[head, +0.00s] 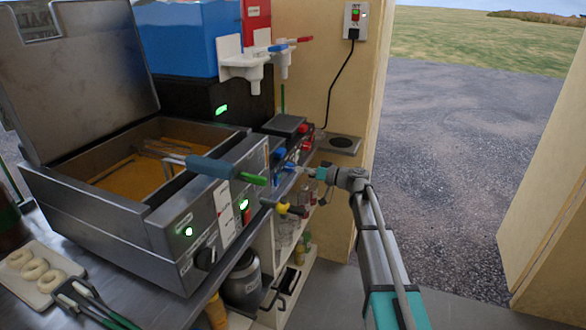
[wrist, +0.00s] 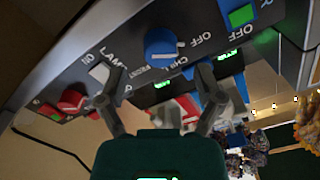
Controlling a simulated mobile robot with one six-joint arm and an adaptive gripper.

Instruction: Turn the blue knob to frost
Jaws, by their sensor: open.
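The blue knob (wrist: 166,48) is on a grey panel in the wrist view, a white line across its face. OFF, CHILL and FROST are printed around it; I cannot tell for sure which word the line marks. My gripper (wrist: 158,78) is open, its fingers spread just below the knob and apart from it, with nothing between them. In the head view my gripper (head: 300,170) is at the front of the slush machine, close to its blue controls (head: 279,154); the view is too small to part them.
Red controls (wrist: 70,101) and a LAMP label are left of the knob; a blue lever (wrist: 207,88) is close by the right finger. In the head view the fryer (head: 180,235) stands left, its basket handle (head: 212,168) jutting toward my arm. Open ground lies right.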

